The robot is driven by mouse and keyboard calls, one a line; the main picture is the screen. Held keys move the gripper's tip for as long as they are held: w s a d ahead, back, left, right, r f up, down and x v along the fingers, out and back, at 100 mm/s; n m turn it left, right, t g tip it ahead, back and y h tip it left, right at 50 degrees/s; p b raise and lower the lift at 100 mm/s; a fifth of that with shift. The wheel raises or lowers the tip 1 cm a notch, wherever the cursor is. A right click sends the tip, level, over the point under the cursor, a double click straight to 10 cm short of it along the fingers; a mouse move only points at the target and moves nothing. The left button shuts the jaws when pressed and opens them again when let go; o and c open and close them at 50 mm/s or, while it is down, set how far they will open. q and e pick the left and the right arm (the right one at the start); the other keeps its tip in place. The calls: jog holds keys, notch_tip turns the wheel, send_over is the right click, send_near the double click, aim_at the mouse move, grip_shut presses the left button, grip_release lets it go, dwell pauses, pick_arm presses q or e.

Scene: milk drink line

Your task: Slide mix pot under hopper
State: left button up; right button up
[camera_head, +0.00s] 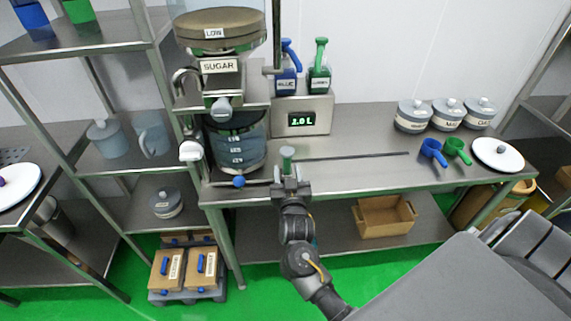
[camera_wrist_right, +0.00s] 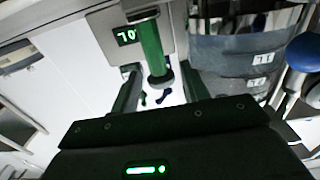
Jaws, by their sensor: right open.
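The mix pot (camera_head: 237,150) is a clear, dark-tinted vessel with white level marks. It stands on the counter below the sugar hopper (camera_head: 221,65), and its side shows in the right wrist view (camera_wrist_right: 240,58). My right gripper (camera_head: 289,181) is at the counter's front edge, to the right of the pot. A green handle (camera_head: 287,153) stands just beyond it. In the right wrist view this green handle (camera_wrist_right: 152,48) lies between the two open fingers of the gripper (camera_wrist_right: 160,88); I cannot tell if they touch it. My left gripper is not in view.
A box with a lit display (camera_head: 302,124) stands behind the handle, with blue (camera_head: 288,80) and green (camera_head: 319,80) pump bottles. A dark slot (camera_head: 350,156) runs right along the counter. A blue knob (camera_head: 239,181) sits in front of the pot. Lidded jars (camera_head: 411,120) stand at right.

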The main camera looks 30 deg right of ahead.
jog(key=shift+v, duration=1.5)
jog(key=s+a+f+n+g+y, duration=0.45)
jog(key=s+f+y, duration=0.25)
jog(key=s+f, duration=0.3)
jog(key=s+f+n+g, duration=0.2)
jog(key=s+g, duration=0.7)
jog(key=s, duration=1)
notch_tip(320, 180, down, 28)
jog(key=s, duration=0.1)
jog(key=s+d+f+g, duration=0.2)
jog(key=s+d+f, duration=0.1)
jog(key=s+f, duration=1.1)
jog(key=shift+s+n, duration=0.35)
jog(key=shift+s, duration=0.75)
